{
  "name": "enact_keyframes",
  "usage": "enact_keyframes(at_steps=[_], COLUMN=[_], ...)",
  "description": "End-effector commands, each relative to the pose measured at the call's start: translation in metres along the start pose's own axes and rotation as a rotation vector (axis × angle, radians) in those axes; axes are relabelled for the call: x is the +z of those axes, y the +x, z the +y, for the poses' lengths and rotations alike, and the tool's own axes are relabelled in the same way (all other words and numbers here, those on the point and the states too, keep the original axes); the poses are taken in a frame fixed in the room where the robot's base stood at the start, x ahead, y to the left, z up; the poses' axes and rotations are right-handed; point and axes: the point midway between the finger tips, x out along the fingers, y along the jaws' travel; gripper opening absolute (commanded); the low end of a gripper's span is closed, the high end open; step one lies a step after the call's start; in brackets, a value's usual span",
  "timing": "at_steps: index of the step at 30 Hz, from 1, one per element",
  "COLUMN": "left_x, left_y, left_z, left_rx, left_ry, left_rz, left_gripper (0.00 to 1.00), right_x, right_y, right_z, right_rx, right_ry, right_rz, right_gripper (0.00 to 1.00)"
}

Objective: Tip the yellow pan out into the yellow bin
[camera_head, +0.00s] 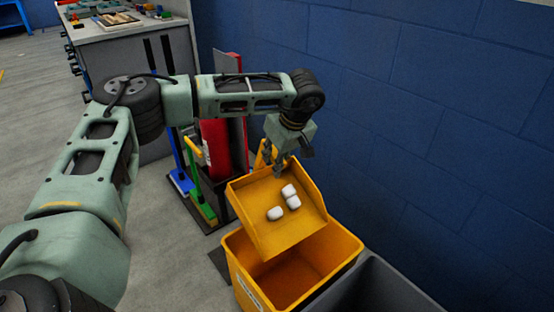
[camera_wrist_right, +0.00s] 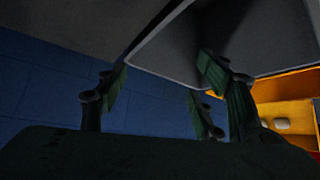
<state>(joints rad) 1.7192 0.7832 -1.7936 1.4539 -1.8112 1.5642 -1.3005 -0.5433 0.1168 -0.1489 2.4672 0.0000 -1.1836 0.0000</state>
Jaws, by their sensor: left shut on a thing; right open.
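The yellow pan (camera_head: 262,225) is tilted over the yellow bin (camera_head: 250,270), its open front edge pointing down toward the bin's opening. Several white lumps (camera_head: 290,201) lie on the pan's floor. My left gripper (camera_head: 277,160) is shut at the pan's back, by its handle; the fingers are partly hidden. The inside of the bin that shows looks empty. My right gripper (camera_wrist_right: 160,85) is open in the right wrist view, with a grey surface close beyond its fingers. A yellow surface with a white lump (camera_wrist_right: 282,124) shows at that view's right edge.
A grey bin (camera_head: 375,285) stands right beside the yellow bin. A red cylinder (camera_head: 222,150) and a rack with green and blue tools (camera_head: 200,205) stand behind and left. A blue block wall (camera_head: 430,120) closes the right side. A cluttered bench (camera_head: 120,30) is at the back left.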

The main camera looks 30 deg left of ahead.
Motion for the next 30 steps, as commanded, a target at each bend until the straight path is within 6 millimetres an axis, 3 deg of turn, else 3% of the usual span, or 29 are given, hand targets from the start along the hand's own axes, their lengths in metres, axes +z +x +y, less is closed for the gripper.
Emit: enact_keyframes(at_steps=[30], left_x=[0.018], left_y=[-0.011], left_z=[0.001], left_rx=[0.003], left_ry=[0.001], left_rz=[0.085], left_gripper=[0.0], right_x=[-0.077], right_y=[0.001], right_z=[-0.01], right_rx=[-0.02], right_ry=[-0.005], right_rz=[0.347], right_gripper=[0.61])
